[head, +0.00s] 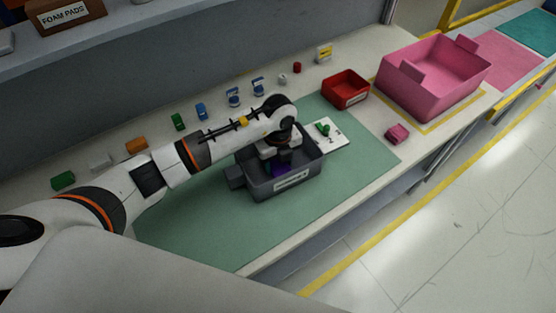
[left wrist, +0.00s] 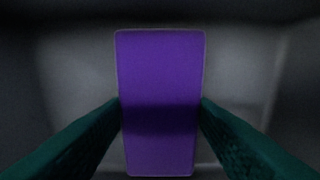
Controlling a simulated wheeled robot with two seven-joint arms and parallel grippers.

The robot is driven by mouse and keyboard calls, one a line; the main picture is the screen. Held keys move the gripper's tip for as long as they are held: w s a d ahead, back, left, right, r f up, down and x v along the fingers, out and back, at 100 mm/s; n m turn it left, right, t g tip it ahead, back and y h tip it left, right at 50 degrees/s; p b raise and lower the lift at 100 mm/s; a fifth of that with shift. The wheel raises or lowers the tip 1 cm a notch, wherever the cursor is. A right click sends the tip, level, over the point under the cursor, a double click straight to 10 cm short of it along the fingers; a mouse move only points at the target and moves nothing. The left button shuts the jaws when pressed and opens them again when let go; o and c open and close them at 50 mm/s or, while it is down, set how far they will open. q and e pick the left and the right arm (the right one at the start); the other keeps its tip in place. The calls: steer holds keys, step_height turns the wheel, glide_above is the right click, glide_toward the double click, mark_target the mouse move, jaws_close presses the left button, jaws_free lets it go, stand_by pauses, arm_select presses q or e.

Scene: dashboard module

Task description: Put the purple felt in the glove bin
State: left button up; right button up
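A grey bin (head: 262,190) with a white label on its front stands on the green mat; the label is too small to read. My left gripper (head: 280,160) reaches down into this bin. The purple felt (head: 279,171) shows as a small patch inside the bin below the gripper. In the left wrist view the purple felt (left wrist: 161,75) is an upright rectangle, with my left gripper's dark green fingers (left wrist: 160,103) against both its sides and no clear gap. Whether the felt touches the bin floor cannot be told. My right gripper is not in view.
A white card (head: 334,140) with a green piece lies right of the bin. A red bin (head: 346,89), a pink block (head: 397,133) and a large pink bin (head: 430,90) stand further right. Several small coloured items line the back. The mat's front (head: 220,240) is clear.

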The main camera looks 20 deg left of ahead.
mark_target(278, 164)
arm_select(q)
steer(key=o, duration=0.4)
steer(key=shift+r, duration=0.1)
steer(key=shift+r+b, duration=1.15)
steer(key=shift+r, duration=4.9)
